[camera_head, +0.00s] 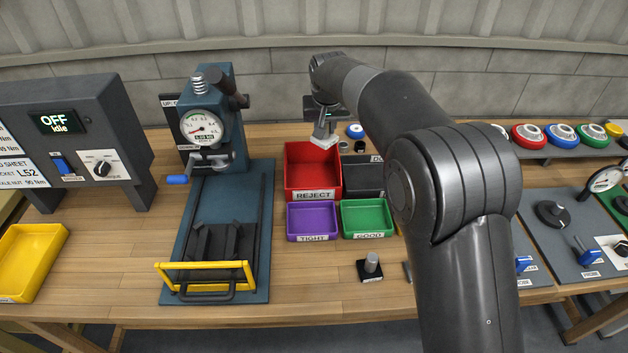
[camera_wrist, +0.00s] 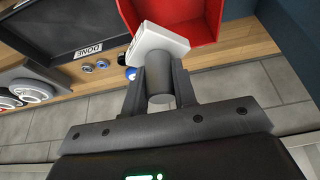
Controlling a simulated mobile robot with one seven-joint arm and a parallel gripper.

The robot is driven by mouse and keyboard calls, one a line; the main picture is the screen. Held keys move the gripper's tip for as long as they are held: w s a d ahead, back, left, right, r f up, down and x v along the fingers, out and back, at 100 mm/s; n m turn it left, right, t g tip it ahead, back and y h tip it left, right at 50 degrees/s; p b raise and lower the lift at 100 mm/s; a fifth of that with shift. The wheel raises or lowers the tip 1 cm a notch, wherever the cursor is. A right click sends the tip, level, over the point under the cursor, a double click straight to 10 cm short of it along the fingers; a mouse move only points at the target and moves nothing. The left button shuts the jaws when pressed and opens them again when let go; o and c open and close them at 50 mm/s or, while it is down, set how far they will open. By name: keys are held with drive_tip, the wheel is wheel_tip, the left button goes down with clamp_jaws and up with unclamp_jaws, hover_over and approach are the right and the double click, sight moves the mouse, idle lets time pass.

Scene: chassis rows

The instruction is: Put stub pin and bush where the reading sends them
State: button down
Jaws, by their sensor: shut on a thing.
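My gripper (camera_head: 325,128) is shut on a grey post with a white square block (camera_wrist: 160,48) at its end. In the wrist view the fingers (camera_wrist: 158,88) clasp the post. The head view shows the white block above the back right of the red REJECT bin (camera_head: 297,185). I cannot tell whether the held thing is the stub pin. A grey cylinder (camera_head: 372,262) stands upright in a black base on the front bench. Small round parts (camera_head: 360,147) lie behind the dark tray; I cannot tell which is the bush. The press gauge (camera_head: 204,128) has a red needle.
A purple TIGHT bin (camera_head: 313,236) and a green GOOD bin (camera_head: 352,231) look empty before the red bin. A dark DONE tray (camera_wrist: 70,30) is partly hidden by my arm in the head view. The blue press (camera_head: 231,214) has a yellow guard (camera_head: 205,266). A yellow bin (camera_head: 42,235) is far left.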

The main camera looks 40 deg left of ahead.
wheel_tip(320, 180, down, 18)
drive_tip(key=shift+a+r, duration=0.15)
idle(0.4)
drive_tip(key=c, duration=1.2)
unclamp_jaws()
drive_tip(key=shift+o, duration=0.2)
drive_tip(key=shift+s, duration=0.1)
